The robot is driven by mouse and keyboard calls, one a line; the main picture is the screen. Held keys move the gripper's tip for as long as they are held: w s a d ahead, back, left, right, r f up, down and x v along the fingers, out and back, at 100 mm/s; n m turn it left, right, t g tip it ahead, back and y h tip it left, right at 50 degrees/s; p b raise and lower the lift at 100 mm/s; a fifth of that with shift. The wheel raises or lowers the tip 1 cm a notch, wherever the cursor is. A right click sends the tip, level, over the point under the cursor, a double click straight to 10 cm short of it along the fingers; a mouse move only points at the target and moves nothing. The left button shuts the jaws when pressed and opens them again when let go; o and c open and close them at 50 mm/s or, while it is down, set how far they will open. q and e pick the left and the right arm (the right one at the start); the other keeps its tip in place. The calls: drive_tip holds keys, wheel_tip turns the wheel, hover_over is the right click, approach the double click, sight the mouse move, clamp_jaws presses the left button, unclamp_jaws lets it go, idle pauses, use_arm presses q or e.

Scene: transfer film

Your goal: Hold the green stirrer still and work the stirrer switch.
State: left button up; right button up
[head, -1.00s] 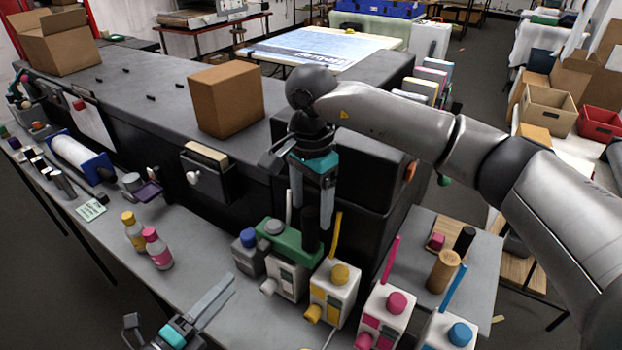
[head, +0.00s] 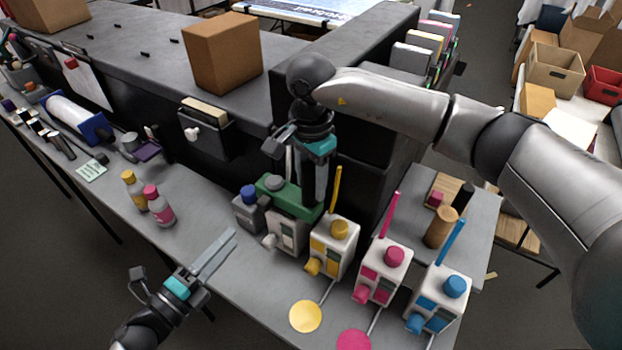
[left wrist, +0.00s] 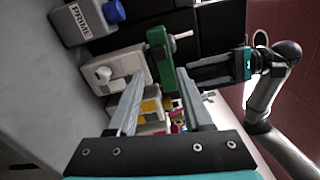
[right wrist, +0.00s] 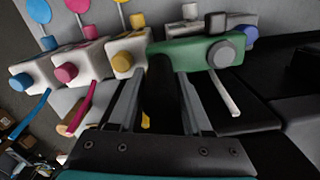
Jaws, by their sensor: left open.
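The green stirrer (head: 290,197) sits across the top of a white bottle unit (head: 287,232), with a grey round knob (head: 274,183) at its left end. It also shows in the left wrist view (left wrist: 160,58) and the right wrist view (right wrist: 186,53). My right gripper (head: 313,200) is lowered at the stirrer's right end, its fingers on either side of a dark upright post (right wrist: 160,95); I cannot tell whether they press on it. My left gripper (head: 228,245) is open and empty, in front and left of the bottle unit. I cannot make out which part is the switch.
Yellow (head: 332,245), magenta (head: 381,269) and blue (head: 440,298) dispensers stand to the right. A grey PRIME bottle (left wrist: 85,20) with a blue cap stands left of the stirrer. Two small bottles (head: 158,206) stand farther left. Bare bench lies between them.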

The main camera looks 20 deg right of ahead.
clamp_jaws()
use_arm(q)
drive_tip(key=shift+s+d, duration=0.25)
drive_tip(key=shift+c, duration=1.4)
drive_tip(key=s+d+n+t, duration=0.1)
drive_tip(key=s, duration=0.1)
drive_tip(key=s+d+n+y, duration=0.1)
drive_tip(key=s+d, duration=0.1)
drive_tip(key=s+d+n+t+y, duration=0.1)
drive_tip(key=s+d, duration=0.1)
drive_tip(key=shift+n+t, duration=0.3)
drive_tip(key=shift+n, duration=0.1)
clamp_jaws()
drive_tip(key=shift+s+d+n+y, duration=0.25)
drive_tip(key=shift+s+n+y, duration=0.25)
drive_tip(key=shift+s+y, duration=0.1)
